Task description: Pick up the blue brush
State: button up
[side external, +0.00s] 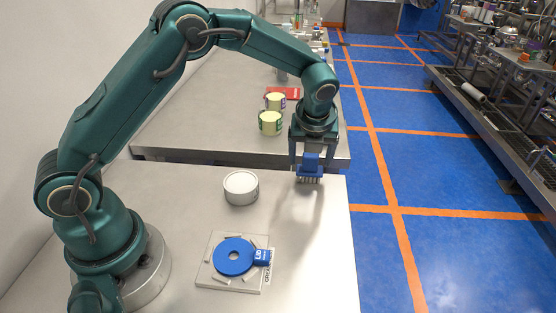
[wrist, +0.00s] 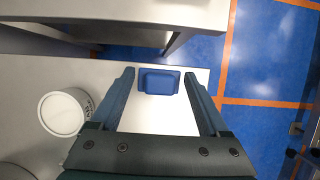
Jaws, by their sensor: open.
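The blue brush (side external: 311,164) stands bristles down near the far right corner of the near table. In the wrist view the blue brush (wrist: 159,81) shows from above, between the two fingertips, with gaps to both sides. My gripper (side external: 309,170) points down, open and empty, with one finger on each side of the brush. In the wrist view my gripper (wrist: 158,75) has its fingers wide apart. I cannot tell exactly how far down the brush the fingertips reach.
A white-lidded can (side external: 241,187) stands left of the brush, apart from it. A square plate (side external: 212,278) carries a blue disc marked LID (side external: 232,256). Across a gap, another table (side external: 200,125) holds cans. The near table's edge and blue floor (side external: 440,250) lie to the right.

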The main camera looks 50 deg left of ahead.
grip_shut()
jog(key=shift+r, duration=0.1)
jog(key=shift+r, duration=0.6)
notch_tip(320, 180, up, 2)
jog(key=shift+r, duration=0.25)
jog(key=s+a+r, duration=0.5)
jog(key=a+r, duration=0.2)
jog(key=a, duration=0.3)
jog(key=shift+s+a, duration=0.15)
jog(key=shift+s, duration=0.1)
